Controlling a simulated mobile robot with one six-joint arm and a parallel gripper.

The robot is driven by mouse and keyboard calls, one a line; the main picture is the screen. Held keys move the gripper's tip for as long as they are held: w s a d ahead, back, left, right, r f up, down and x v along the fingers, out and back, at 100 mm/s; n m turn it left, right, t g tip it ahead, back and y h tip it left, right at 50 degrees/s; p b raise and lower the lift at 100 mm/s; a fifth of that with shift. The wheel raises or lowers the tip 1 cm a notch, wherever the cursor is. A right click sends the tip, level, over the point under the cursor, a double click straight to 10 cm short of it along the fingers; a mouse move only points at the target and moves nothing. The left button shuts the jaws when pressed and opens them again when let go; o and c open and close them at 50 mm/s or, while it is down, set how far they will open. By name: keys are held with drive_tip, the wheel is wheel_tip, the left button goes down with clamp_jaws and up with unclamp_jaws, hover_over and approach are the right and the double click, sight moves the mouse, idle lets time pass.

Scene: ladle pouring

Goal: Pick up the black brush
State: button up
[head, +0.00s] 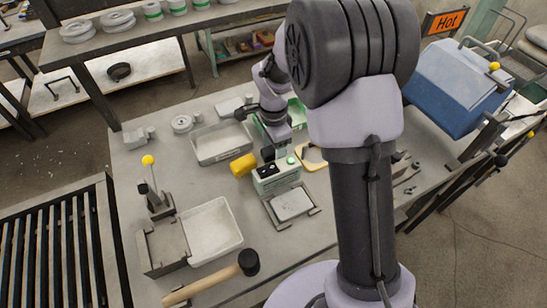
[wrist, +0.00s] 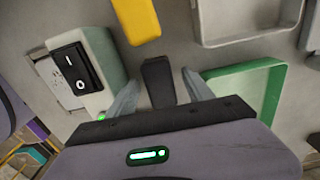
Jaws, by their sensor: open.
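The black brush (wrist: 158,83) shows in the wrist view as a dark, narrow block lying on the grey table. My gripper (wrist: 159,80) is open, with one pale finger on each side of the brush and a visible gap on both sides. I cannot tell how far above the table the fingertips are.
A pale green box with a black switch (wrist: 75,68) stands close left of my gripper. A green tray (wrist: 262,72) is close on the right. A yellow object (wrist: 137,20) and a metal tray (wrist: 245,38) lie beyond. A mallet (head: 215,280) lies at the front edge.

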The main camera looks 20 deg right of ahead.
drive_tip(key=shift+r, duration=0.15)
drive_tip(key=shift+c, duration=0.4)
clamp_jaws()
wheel_tip(320, 180, up, 10)
drive_tip(key=p, duration=0.4)
drive_tip(key=shift+p, duration=0.3)
drive_tip(key=c, duration=0.8)
unclamp_jaws()
drive_tip(key=c, duration=0.4)
